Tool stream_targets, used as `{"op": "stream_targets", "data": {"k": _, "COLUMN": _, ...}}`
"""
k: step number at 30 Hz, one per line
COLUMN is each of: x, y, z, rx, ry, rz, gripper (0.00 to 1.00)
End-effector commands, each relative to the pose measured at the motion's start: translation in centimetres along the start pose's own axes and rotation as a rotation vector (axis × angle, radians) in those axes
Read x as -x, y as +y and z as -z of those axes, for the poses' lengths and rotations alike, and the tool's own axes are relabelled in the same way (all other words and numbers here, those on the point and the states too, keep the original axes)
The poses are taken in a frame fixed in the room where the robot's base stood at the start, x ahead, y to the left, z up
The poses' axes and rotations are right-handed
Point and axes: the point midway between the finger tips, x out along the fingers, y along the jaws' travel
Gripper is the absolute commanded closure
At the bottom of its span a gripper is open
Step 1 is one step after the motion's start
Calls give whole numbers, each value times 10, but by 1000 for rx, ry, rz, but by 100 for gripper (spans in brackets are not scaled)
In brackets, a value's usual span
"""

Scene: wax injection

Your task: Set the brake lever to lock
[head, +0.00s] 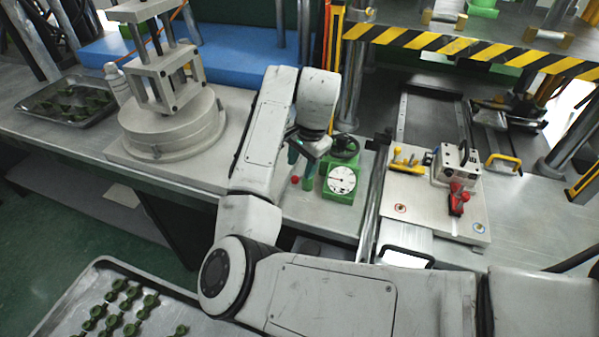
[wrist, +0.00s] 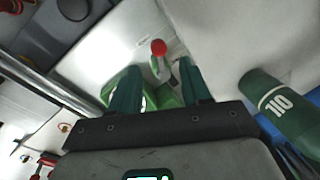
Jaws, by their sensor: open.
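A red ball knob (head: 295,180), which looks like the end of the brake lever, sits at the left of a green dial device (head: 341,193). In the wrist view the knob (wrist: 158,47) tops a short stem, just beyond and between my fingertips. My gripper (head: 301,162) points down near the device, with its green fingers apart and nothing held. In the wrist view my gripper (wrist: 158,70) has the green body (wrist: 166,97) between its fingers. The head view does not show whether a finger touches the lever. No lock marking can be read.
A round grey machine (head: 172,125) stands at the left on the bench. A metal plate (head: 430,208) with yellow and red clamps lies at the right. A steel post (head: 352,80) and a striped press edge (head: 470,46) are behind. A green cylinder (wrist: 280,105) is close in the wrist view.

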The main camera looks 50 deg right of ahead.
Motion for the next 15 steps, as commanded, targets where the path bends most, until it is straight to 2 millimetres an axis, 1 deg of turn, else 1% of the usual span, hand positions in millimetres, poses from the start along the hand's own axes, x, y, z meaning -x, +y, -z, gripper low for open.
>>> {"op": "stream_targets", "data": {"k": 1, "x": -9, "y": 0, "z": 0, "rx": 2, "ry": -1, "rz": -4, "gripper": 53}}
{"op": "stream_targets", "data": {"k": 3, "x": -20, "y": 0, "z": 0, "rx": 1, "ry": -1, "rz": -2, "gripper": 53}}
{"op": "stream_targets", "data": {"k": 6, "x": -32, "y": 0, "z": 0, "rx": 0, "ry": -1, "rz": -1, "gripper": 53}}
{"op": "stream_targets", "data": {"k": 10, "x": -42, "y": 0, "z": 0, "rx": 1, "ry": 0, "rz": -1, "gripper": 53}}
{"op": "stream_targets", "data": {"k": 15, "x": -46, "y": 0, "z": 0, "rx": 0, "ry": 1, "rz": 1, "gripper": 53}}
